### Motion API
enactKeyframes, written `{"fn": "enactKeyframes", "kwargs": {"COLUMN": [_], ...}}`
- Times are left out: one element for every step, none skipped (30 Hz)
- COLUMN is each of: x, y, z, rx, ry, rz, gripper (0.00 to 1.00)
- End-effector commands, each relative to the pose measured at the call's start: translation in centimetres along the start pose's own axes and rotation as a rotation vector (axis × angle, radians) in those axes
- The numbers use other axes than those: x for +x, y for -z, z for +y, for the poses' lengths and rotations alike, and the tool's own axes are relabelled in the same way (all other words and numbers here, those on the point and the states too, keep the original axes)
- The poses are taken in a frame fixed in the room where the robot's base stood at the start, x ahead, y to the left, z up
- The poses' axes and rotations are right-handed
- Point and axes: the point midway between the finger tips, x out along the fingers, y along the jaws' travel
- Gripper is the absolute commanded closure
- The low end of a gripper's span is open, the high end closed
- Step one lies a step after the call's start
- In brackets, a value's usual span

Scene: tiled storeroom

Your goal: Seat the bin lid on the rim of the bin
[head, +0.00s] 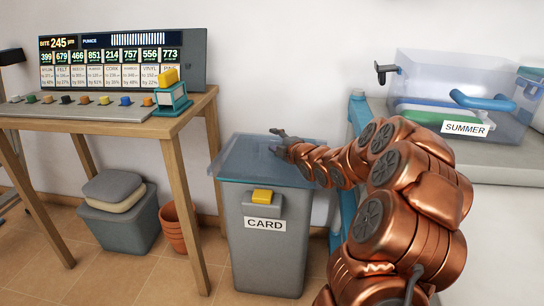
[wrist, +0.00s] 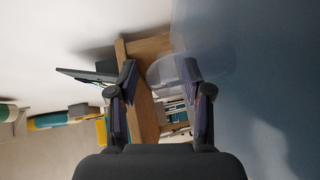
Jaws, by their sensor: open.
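The grey bin (head: 266,255), labelled CARD with a yellow tab on its front, stands upright on the floor. The see-through bluish bin lid (head: 232,158) lies over the top of the bin, and its left edge sticks out past the bin wall. I cannot tell whether it touches the rim all round. My gripper (head: 276,140) is over the lid's back part, open, fingers pointing left. In the wrist view my gripper (wrist: 163,85) shows nothing clamped between its fingers. A large blue surface, seemingly the lid (wrist: 250,90), fills the right side close by.
A wooden table (head: 190,120) with a display board (head: 120,65) stands left of the bin. A shelf at right holds a clear box labelled SUMMER (head: 465,115). Terracotta pots (head: 178,228) and a small grey bin (head: 120,220) stand on the floor under the table.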

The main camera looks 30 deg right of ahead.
Motion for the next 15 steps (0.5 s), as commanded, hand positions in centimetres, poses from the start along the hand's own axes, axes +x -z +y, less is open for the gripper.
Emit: {"fn": "enactKeyframes", "kwargs": {"x": [0.08, 0.09, 0.09, 0.09, 0.08, 0.08, 0.08, 0.08, 0.07, 0.08, 0.07, 0.07, 0.07, 0.07, 0.07], "y": [0.01, 0.02, 0.01, 0.02, 0.02, 0.02, 0.02, 0.03, 0.02, 0.02, 0.02, 0.02, 0.02, 0.02, 0.02], "z": [-0.02, -0.02, -0.03, -0.04, -0.04, -0.05, -0.06, -0.07, -0.07, -0.09, -0.09, -0.09, -0.09, -0.1, -0.1], "rx": [0.0, 0.0, 0.0, 0.0, 0.0, 0.0, 0.001, 0.001, 0.001, 0.001, 0.001, 0.001, 0.001, 0.001, 0.001], "ry": [0.0, 0.001, 0.001, 0.001, 0.001, 0.002, 0.002, 0.002, 0.002, 0.002, 0.002, 0.002, 0.002, 0.002, 0.002], "rz": [0.0, 0.0, 0.0, 0.0, 0.0, 0.0, 0.0, 0.0, 0.0, 0.0, 0.0, 0.0, 0.0, 0.0, 0.0], "gripper": [0.5, 0.5, 0.5, 0.5, 0.5, 0.5, 0.5, 0.54, 0.58, 0.61, 0.64, 0.68, 0.71, 0.74, 0.79]}}
